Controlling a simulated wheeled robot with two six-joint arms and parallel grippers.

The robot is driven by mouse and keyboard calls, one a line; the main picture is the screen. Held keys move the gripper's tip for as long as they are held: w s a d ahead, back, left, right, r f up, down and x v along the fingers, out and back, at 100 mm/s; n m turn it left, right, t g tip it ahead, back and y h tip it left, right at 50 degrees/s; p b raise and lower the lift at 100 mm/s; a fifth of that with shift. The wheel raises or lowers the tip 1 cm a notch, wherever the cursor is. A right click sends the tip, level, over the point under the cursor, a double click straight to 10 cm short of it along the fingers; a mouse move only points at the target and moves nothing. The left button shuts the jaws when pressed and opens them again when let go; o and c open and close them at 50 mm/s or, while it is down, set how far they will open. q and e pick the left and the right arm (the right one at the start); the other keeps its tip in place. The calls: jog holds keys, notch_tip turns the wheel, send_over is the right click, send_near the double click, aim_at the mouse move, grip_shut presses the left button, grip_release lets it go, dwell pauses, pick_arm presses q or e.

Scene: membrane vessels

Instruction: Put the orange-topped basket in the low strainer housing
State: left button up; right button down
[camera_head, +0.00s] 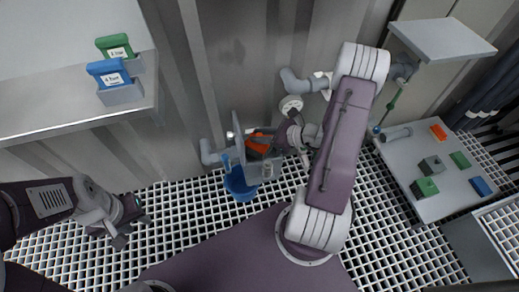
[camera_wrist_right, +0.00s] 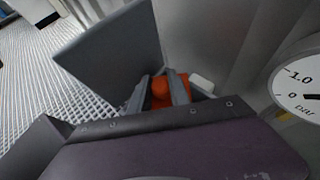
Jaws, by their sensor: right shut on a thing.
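The orange-topped basket (camera_head: 258,142) is at the low strainer housing (camera_head: 262,169), beside its raised grey lid (camera_head: 238,138). My right gripper (camera_head: 272,138) is shut on the basket's orange top, which shows between the two fingers in the right wrist view (camera_wrist_right: 170,88). The lid stands up as a grey plate (camera_wrist_right: 110,55) left of the fingers there. The basket's lower part is hidden, so I cannot tell how deep it sits in the housing. My left gripper (camera_head: 128,226) is empty, low at the left, with its fingers apart.
A blue bucket (camera_head: 240,186) is below the housing. A pressure gauge (camera_wrist_right: 304,86) is close on the right. A shelf (camera_head: 60,103) at upper left holds green (camera_head: 115,46) and blue (camera_head: 108,73) labelled items. A table (camera_head: 403,160) with small coloured parts stands at right.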

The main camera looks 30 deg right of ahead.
aim_at(259, 145)
jog(key=shift+f+b, duration=2)
jog(key=shift+f, duration=1.35)
jog(key=c, duration=1.2)
grip_release()
jog(key=shift+r+p, duration=0.35)
jog(key=shift+p, duration=0.05)
jog(key=shift+r+p, duration=0.5)
jog(key=shift+r, duration=0.1)
jog(key=p+v, duration=0.6)
jog(key=v, duration=0.5)
jog(key=shift+s+d, duration=0.35)
